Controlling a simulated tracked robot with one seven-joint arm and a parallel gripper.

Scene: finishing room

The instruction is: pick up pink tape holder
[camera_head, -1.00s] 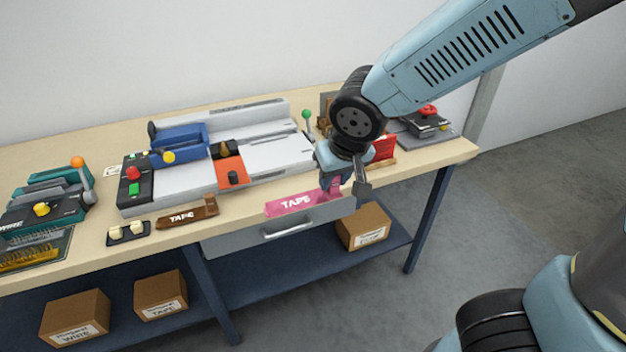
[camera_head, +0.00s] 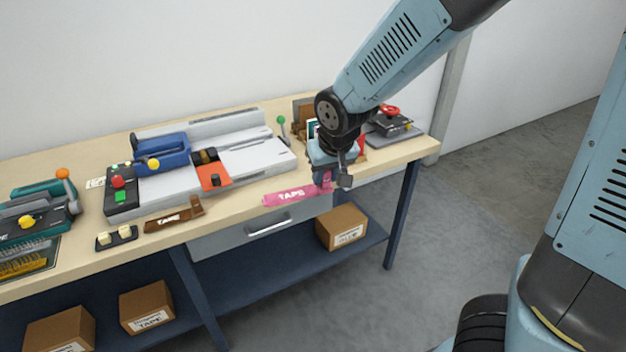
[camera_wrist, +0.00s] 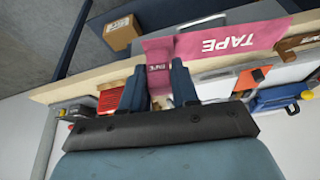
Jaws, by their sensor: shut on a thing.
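The pink tape holder (camera_head: 291,196), marked TAPE in white, is at the front edge of the workbench, right of the brown tape holder. My gripper (camera_head: 329,178) is at its right end in the head view. In the wrist view the pink tape holder (camera_wrist: 234,40) extends to the upper right, and its upright end part sits between my two fingers (camera_wrist: 157,88). The fingers are shut on that part. Whether the holder touches the bench top is hard to tell.
The brown tape holder (camera_head: 174,216) lies to the left on the workbench (camera_head: 75,251). A grey machine with a blue clamp (camera_head: 161,151) stands behind. A device with a red knob (camera_head: 391,118) is at the right end. Cardboard boxes (camera_head: 341,227) sit on the lower shelf.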

